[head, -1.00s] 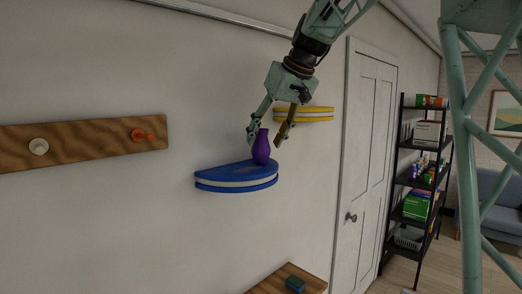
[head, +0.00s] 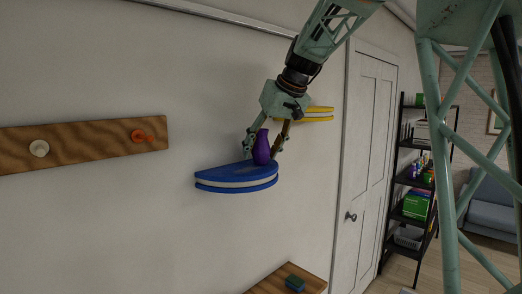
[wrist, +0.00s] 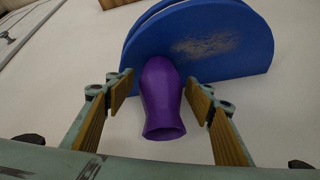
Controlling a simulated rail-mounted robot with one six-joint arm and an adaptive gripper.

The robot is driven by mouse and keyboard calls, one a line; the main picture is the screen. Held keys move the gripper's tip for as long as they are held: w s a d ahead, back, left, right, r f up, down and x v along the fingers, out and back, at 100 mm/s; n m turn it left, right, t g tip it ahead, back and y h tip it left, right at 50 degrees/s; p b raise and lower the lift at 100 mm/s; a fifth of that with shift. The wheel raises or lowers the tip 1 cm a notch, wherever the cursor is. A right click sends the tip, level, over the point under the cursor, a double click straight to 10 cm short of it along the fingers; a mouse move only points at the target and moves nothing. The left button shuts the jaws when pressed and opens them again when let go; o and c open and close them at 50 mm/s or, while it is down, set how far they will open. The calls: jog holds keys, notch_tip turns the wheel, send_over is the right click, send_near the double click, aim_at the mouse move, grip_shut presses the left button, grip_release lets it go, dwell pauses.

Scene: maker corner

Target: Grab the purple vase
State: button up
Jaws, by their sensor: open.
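The purple vase (head: 261,148) stands upright on the blue half-round wall shelf (head: 236,183). In the wrist view the vase (wrist: 160,97) shows its open mouth toward the camera, with the blue shelf (wrist: 240,50) behind it. My gripper (head: 262,152) is at the vase with its fingers lowered around it. In the wrist view my gripper (wrist: 160,98) is open, one yellow-padded finger on each side of the vase. Gaps show between the pads and the vase.
A yellow half-round shelf (head: 318,115) is on the wall behind my gripper. A wooden peg rail (head: 80,143) with a white and an orange peg is at the left. A wooden surface (head: 268,286) with a small dark block (head: 295,284) is below. A door (head: 365,160) is at the right.

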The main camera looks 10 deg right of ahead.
aim_at(261, 139)
jog(key=shift+c, duration=0.5)
jog(key=c, duration=0.8)
jog(key=shift+r, duration=0.15)
jog(key=shift+c, duration=0.2)
jog(key=shift+r, duration=1.7)
jog(key=s+r+b, duration=0.1)
jog(key=s+b, duration=0.2)
jog(key=s, duration=1.3)
jog(key=shift+r, duration=0.15)
jog(key=shift+a, duration=0.1)
